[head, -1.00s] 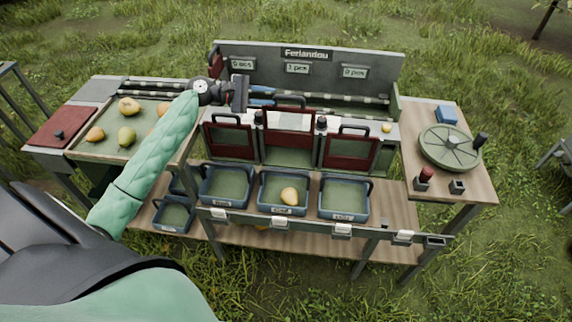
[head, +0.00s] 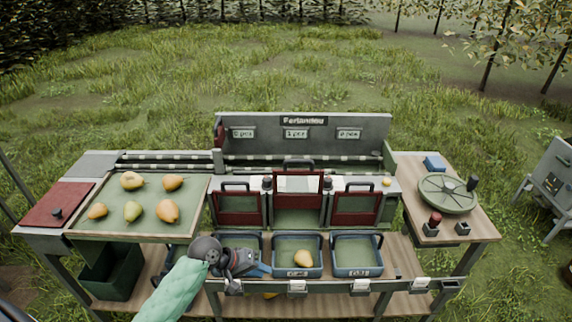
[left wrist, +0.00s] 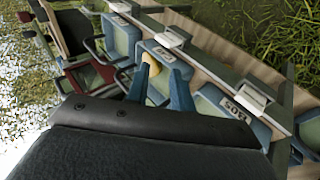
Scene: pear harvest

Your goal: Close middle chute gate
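The middle chute gate (head: 299,183) is a dark red frame with a black handle on top. It stands raised, higher than the left gate (head: 237,207) and right gate (head: 357,207), with an opening below it. My left gripper (head: 263,268) is low in front of the station, by the left and middle bins, below and apart from the middle gate. In the left wrist view its two blue fingers (left wrist: 158,80) look apart, with nothing held. A yellow pear (head: 303,258) lies in the middle bin (head: 283,243). My right gripper is not in view.
A front rail (head: 330,287) with pale clips runs before the bins. The right bin (head: 357,272) is empty. A pear tray (head: 88,223) with several pears stands left. A round green wheel (head: 447,193) sits on the right table.

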